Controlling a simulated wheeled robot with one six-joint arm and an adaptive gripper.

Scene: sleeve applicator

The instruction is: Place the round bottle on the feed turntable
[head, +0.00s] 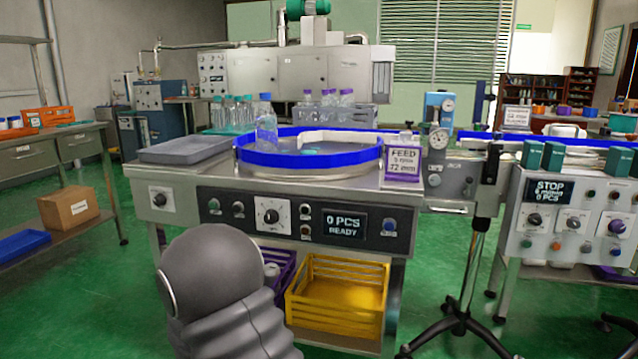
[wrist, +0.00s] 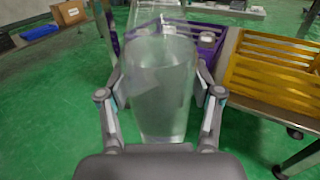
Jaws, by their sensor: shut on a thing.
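My gripper (wrist: 163,92) is shut on a clear, empty-looking round bottle (wrist: 160,108) in the wrist view, one finger on each side of it. The held bottle and the fingers do not show in the head view, where my grey arm is at the lower left. The feed turntable (head: 364,157) has a high blue rim and stands on the steel machine in the head view. A clear bottle with a blue cap (head: 266,131) stands at the left part of the turntable.
A grey tray (head: 185,150) lies left of the turntable. A FEED sign (head: 402,165) stands at its right front, near a gauge post (head: 437,142). Below the control panel are a yellow crate (head: 335,292) and a purple crate (wrist: 207,38). Several bottles stand behind the turntable.

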